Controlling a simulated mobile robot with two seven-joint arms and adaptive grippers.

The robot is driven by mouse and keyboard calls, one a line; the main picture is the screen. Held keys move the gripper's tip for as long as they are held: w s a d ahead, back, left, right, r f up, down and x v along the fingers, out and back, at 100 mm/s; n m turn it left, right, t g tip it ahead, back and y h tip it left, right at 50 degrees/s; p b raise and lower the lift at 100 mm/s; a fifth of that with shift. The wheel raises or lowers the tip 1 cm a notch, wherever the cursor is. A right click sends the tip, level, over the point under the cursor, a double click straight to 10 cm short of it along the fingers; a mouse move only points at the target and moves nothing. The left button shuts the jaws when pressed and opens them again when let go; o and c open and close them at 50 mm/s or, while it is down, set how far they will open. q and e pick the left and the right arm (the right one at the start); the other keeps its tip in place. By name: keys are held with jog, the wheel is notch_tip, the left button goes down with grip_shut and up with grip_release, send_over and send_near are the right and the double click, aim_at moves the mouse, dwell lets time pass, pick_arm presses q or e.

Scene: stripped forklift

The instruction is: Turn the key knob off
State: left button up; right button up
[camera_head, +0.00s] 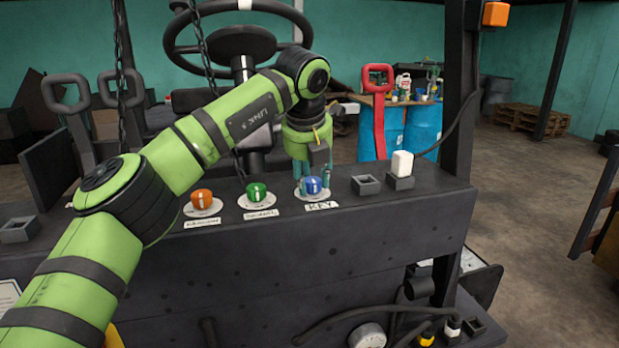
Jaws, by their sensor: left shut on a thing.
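The key knob (313,186) is blue with a pale mark on its face. It sits on a white round plate on the dark dashboard, above a label reading KEY (321,206). My left gripper (312,187) reaches down from above, with teal fingers on both sides of the blue knob, shut on it. The left arm comes in from the left and bends over the dashboard. The knob's back side is hidden by the gripper. My right gripper is not in view.
A green knob (257,192) and an orange knob (202,199) stand left of the key knob. A white switch (402,164) and an empty square socket (366,184) are to its right. The steering wheel (238,40), hanging chains and a red lever (379,110) rise behind the dashboard (330,240).

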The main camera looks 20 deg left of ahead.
pick_arm(q)
jog(key=shift+w+r, duration=0.2)
jog(key=shift+r, duration=0.15)
jog(key=o, duration=1.1)
jog(key=shift+w+d+f, duration=0.1)
jog(key=shift+w+f, duration=0.15)
jog(key=shift+f, duration=0.05)
jog(key=v, duration=1.2)
